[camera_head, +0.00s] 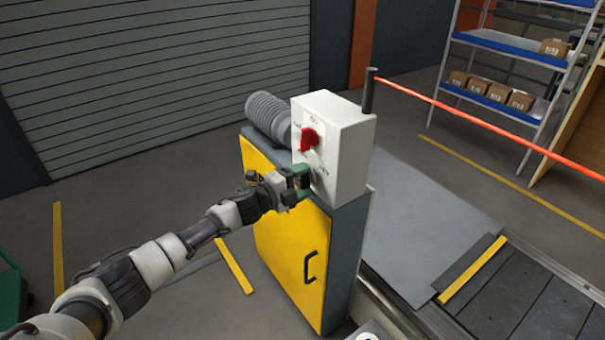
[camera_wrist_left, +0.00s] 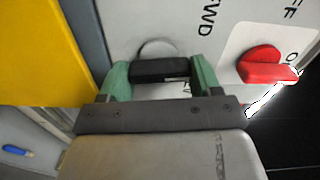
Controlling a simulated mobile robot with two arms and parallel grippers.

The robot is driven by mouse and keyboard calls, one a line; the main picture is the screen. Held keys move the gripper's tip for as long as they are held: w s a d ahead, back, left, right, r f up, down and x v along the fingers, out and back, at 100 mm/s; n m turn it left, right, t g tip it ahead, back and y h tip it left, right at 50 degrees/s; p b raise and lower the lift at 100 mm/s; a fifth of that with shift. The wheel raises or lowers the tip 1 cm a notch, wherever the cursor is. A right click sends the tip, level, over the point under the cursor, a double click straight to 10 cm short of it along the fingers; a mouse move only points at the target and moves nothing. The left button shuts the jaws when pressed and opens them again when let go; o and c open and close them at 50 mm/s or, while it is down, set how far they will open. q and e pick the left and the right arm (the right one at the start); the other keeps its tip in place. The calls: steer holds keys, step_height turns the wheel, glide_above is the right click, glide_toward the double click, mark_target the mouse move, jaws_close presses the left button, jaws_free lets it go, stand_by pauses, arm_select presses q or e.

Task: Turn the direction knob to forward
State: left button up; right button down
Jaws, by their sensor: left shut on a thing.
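The control box (camera_head: 345,150) is a light grey case on top of the yellow-fronted cabinet. My left gripper (camera_head: 303,178) is at the lower part of its front face. In the wrist view, the green fingers of this gripper (camera_wrist_left: 160,75) are shut on the black bar of the direction knob (camera_wrist_left: 160,68), one at each end. A round grey base shows behind the bar. "FWD" is printed above and right of the knob; a label below is mostly hidden. I cannot tell where the knob points. In the head view the gripper hides the knob. My right gripper is not in view.
A red rotary switch (camera_head: 309,138) sits above the knob on the same face; it also shows close to the right finger in the wrist view (camera_wrist_left: 265,66). The cabinet (camera_head: 285,235) has a black handle. The conveyor (camera_head: 510,300) lies to the right.

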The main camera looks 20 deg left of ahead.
arm_select(q)
steer(key=n+p, duration=0.2)
steer(key=n, duration=0.1)
steer(key=shift+r+n, duration=0.1)
steer(key=shift+n, duration=0.2)
steer(key=shift+a+n+p, duration=0.1)
steer(key=shift+n+p, duration=0.75)
steer(key=shift+n, duration=0.65)
steer(key=o, duration=0.9)
steer(key=v, duration=1)
steer(key=shift+s+a, duration=0.3)
